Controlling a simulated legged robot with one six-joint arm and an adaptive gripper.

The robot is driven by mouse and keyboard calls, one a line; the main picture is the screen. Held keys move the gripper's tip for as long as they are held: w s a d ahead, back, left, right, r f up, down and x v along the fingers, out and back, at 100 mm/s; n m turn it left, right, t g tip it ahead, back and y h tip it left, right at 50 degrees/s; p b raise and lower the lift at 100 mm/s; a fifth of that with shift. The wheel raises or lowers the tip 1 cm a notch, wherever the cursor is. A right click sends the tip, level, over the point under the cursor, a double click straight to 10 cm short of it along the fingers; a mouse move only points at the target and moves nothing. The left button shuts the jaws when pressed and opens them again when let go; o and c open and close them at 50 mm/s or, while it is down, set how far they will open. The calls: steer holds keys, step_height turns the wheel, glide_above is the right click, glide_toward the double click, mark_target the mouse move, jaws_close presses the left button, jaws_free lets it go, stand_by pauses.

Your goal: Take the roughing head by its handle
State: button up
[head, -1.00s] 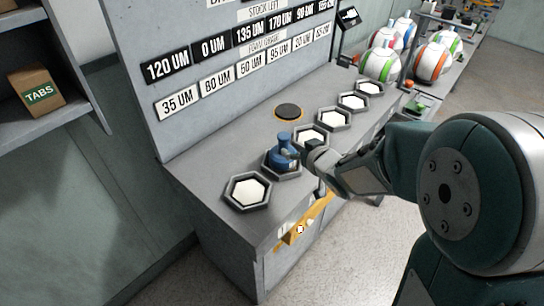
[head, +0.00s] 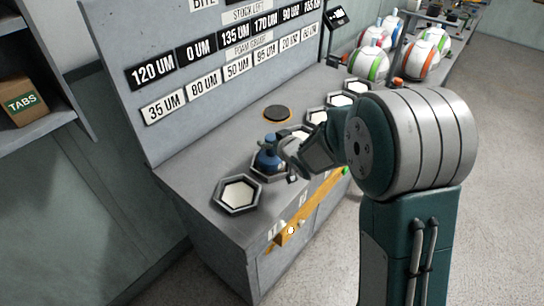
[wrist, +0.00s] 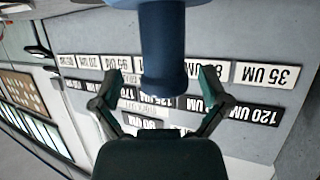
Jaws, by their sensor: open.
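The roughing head, a blue piece with an upright handle (head: 268,158), sits in a hexagonal holder on the grey bench, second from the near end. My gripper (head: 284,148) is at its right side, close to the handle. In the wrist view the blue handle (wrist: 163,50) stands between the two open fingers of my gripper (wrist: 162,82). There is a visible gap on each side, and neither finger appears to touch it. The far side of the head is hidden in the head view, and my arm covers part of its holder.
An empty-looking hexagonal holder with a white pad (head: 237,194) lies nearest. More holders (head: 341,99) run along the bench behind my arm. A dark round disc (head: 277,113) lies near the label panel (head: 215,60). Striped balls (head: 370,64) stand at the back.

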steer(key=shift+a, duration=0.15)
jaws_close()
steer(key=shift+a, duration=0.15)
